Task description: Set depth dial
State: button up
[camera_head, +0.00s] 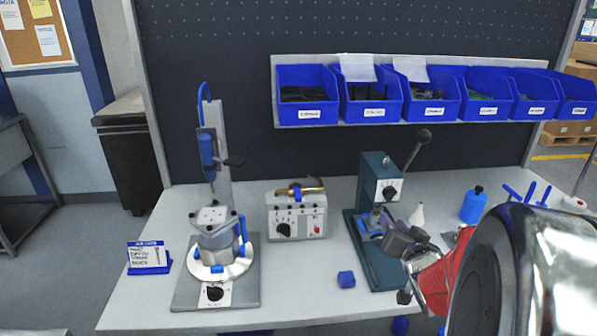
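Three black dials show. One is on the face of the dark green lever press (375,168), with a dial (390,193) high on its head. One is a knob (283,230) on the grey control box (297,214). One is a knob (215,293) at the front of the left fixture's base plate (185,290). None has a readable label that names it as the depth dial. My gripper (398,240) is a dark shape in front of the press's lower part, below and right of the press dial. Its fingers are too small and overlapped to read.
A machined housing (214,232) sits on the left fixture. A job card (149,255) stands at the left. A blue bottle (473,205) stands right of the press. Blue bins (305,95) hang behind. My arm hides the bench's right front.

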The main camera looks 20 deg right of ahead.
aim_at(392, 198)
jog(key=s+d+m+t, duration=0.2)
jog(key=s+d+t, duration=0.1)
jog(key=s, duration=0.1)
jog(key=shift+d+f+m+y, duration=0.3)
jog(key=shift+f+m, duration=0.1)
jog(key=x, duration=1.3)
jog(key=shift+w+r, duration=0.15)
jog(key=shift+w, duration=0.2)
jog(key=shift+c, duration=0.4)
grip_shut()
